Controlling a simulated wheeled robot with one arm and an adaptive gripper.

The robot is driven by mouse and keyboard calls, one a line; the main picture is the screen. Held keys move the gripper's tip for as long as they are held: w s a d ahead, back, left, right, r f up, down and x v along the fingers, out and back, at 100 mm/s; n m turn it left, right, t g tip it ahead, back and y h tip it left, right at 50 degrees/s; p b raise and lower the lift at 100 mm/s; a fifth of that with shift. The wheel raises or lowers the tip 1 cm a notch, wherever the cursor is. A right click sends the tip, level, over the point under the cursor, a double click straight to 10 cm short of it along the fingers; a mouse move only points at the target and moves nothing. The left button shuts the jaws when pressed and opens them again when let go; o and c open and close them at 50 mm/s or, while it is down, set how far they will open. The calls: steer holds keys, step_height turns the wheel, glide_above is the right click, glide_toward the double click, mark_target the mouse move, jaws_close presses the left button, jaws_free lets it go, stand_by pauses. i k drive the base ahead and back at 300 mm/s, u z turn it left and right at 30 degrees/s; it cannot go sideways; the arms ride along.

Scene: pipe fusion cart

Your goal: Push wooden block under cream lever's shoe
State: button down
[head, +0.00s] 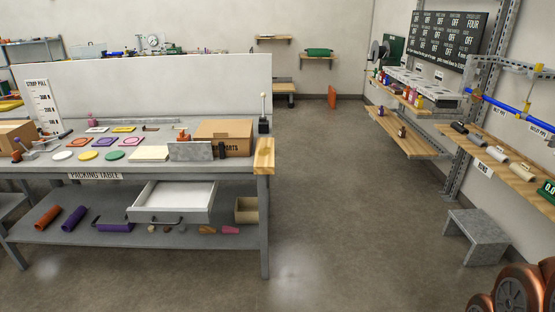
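A light-brown wooden block (264,158) sits at the right front corner of the packing table (180,166), at its edge. Just behind it, a small dark base (263,127) carries an upright lever with a pale, cream-looking knob (263,96). I cannot make out a shoe on this lever, and I cannot tell whether it is the task's cream lever. My gripper is not in view. Only copper-coloured rounded parts, likely of my arm, show at the bottom right corner.
A cardboard box (225,136) and a grey upright plate (190,151) stand left of the block. An open drawer (172,199) juts out below the tabletop. A grey step stool (474,236) stands at the right wall. The floor between (340,200) is clear.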

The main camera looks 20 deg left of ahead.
mark_target(265, 162)
steer(key=i, duration=1.3)
steer(key=u, duration=3)
steer(key=i, duration=2.4)
steer(key=z, duration=2.45)
